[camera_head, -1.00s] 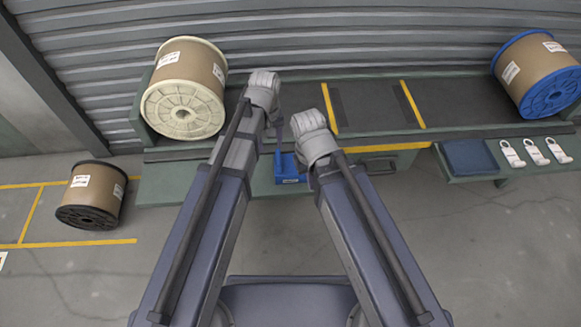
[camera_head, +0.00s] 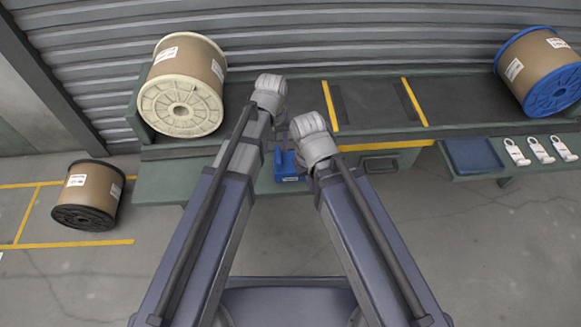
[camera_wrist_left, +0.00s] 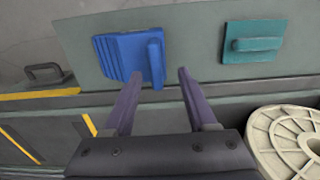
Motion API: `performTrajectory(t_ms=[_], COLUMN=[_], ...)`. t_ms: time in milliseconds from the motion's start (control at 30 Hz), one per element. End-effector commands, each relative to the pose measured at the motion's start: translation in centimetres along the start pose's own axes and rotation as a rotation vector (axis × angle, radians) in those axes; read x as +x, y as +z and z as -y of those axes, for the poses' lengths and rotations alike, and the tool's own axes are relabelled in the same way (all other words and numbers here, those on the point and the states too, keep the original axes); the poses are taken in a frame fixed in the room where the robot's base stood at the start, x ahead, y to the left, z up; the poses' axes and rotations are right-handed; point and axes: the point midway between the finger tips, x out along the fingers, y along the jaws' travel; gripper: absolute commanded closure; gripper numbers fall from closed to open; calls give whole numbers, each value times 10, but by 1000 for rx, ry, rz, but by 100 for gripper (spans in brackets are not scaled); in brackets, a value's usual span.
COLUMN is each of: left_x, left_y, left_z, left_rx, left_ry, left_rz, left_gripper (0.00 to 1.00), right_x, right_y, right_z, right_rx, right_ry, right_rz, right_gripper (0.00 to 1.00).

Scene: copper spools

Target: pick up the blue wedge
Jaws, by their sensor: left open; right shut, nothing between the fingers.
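The blue wedge (camera_wrist_left: 120,55) lies on the green lower shelf in the left wrist view, with an upright blue handle (camera_wrist_left: 155,60) at its right side. It also shows in the head view (camera_head: 288,168), partly hidden between my arms. My left gripper (camera_wrist_left: 160,75) is open and empty. Its fingertips are close to the wedge's handle end, one on each side of the handle in the picture; whether they are level with it I cannot tell. My right gripper's fingers are hidden behind its wrist in the head view.
A teal block with a handle (camera_wrist_left: 253,43) lies to the right in the left wrist view. A cream spool (camera_head: 182,95) and a blue spool (camera_head: 540,75) stand on the bench. A black spool (camera_head: 88,195) is on the floor. White tags (camera_head: 540,150) lie at the right.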

Motion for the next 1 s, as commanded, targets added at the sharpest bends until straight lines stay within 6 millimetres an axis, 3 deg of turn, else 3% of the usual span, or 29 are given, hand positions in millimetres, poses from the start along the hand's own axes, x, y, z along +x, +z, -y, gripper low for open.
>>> performTrajectory(t_ms=[400, 700, 1000], left_x=[49, 48, 48], left_y=[-1, -1, -1], left_z=[-7, -6, -6], left_rx=[0, 0, 0], left_ry=[0, 0, 0], left_rz=[0, 0, 0], left_gripper=[43, 43, 76], right_x=[48, 48, 48], right_y=[-3, -3, -3], right_z=[4, 4, 4], right_rx=[-1, -1, -1], right_ry=[2, 3, 3], right_rz=[0, 0, 0], right_gripper=[100, 100, 100])
